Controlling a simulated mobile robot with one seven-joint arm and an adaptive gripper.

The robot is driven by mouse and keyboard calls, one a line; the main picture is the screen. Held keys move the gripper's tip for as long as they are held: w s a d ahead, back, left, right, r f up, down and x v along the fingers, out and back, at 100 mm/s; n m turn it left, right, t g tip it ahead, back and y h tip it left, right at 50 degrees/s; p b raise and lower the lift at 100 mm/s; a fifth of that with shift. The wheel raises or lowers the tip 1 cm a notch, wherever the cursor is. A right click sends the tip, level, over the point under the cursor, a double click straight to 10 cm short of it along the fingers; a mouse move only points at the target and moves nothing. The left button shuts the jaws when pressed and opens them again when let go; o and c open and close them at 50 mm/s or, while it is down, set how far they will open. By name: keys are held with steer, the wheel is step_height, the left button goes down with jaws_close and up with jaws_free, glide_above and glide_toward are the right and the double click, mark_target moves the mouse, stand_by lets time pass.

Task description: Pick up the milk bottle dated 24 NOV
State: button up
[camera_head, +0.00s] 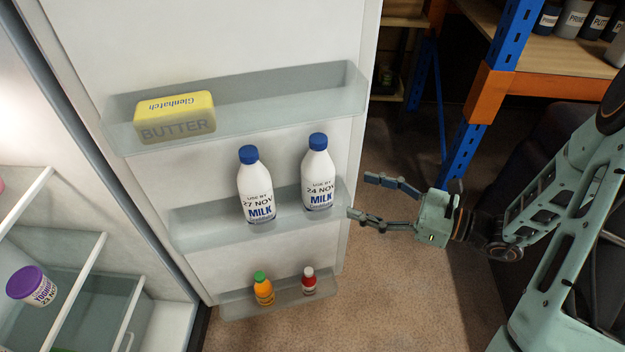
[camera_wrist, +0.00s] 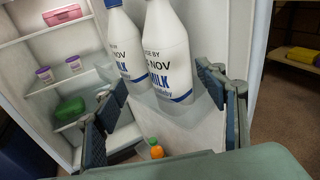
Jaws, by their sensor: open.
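The milk bottle dated 24 NOV (camera_head: 318,175), white with a blue cap, stands upright in the middle door shelf (camera_head: 215,238), toward its right end. The milk bottle dated 27 NOV (camera_head: 256,186) stands to its left, a small gap between them. My gripper (camera_head: 360,196) is open and empty, just right of the door shelf, its fingers pointing at the 24 NOV bottle without touching it. In the wrist view the 24 NOV bottle (camera_wrist: 168,55) is the nearer one, between the fingers' directions, its cap out of frame; the 27 NOV bottle (camera_wrist: 125,45) is partly behind it.
A butter pack (camera_head: 174,117) lies in the upper door shelf. An orange bottle (camera_head: 263,289) and a red bottle (camera_head: 309,281) stand in the lower one. The fridge interior, with a yogurt tub (camera_head: 32,286), is at left. A blue-and-orange rack (camera_head: 480,95) stands behind my arm.

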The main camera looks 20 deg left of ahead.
mark_target(318, 170)
steer(key=shift+m+t+y, duration=0.4)
steer(key=shift+m+t, duration=0.1)
steer(key=shift+m, duration=0.2)
steer(key=x, duration=0.4)
steer(key=b+x, duration=0.1)
steer(key=x, duration=0.7)
steer(key=shift+w+r+b, duration=0.3)
steer(key=shift+w+b, duration=0.05)
steer(key=shift+w, duration=0.05)
steer(key=c, duration=1.8)
steer(key=shift+r, duration=0.1)
